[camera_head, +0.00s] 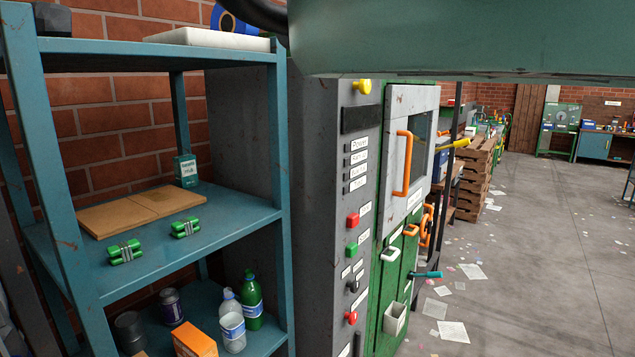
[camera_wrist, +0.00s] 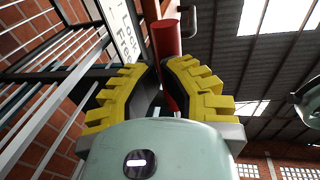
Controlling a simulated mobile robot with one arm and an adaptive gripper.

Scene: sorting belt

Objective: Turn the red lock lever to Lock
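The red lock lever (camera_wrist: 166,40) shows as a red cylinder at the upper middle of the wrist view. A white label with partly readable black lettering (camera_wrist: 125,35), apparently "LOCK", is to its left. My gripper (camera_wrist: 163,68) has yellow ribbed fingers with dark inner pads. The fingers curve inward and their tips come close together around the lever, with red showing between the pads. The fingers hide part of the lever, so the contact is only partly visible. I cannot make out the lever or my gripper in the head view.
A blue shelf rack (camera_head: 255,218) with green cylinder bundles and bottles stands at left in the head view. Beside it is a grey and green machine (camera_head: 345,190) with buttons and orange handles. Paper scraps litter the open floor (camera_head: 560,240) at right. My arm crosses the top.

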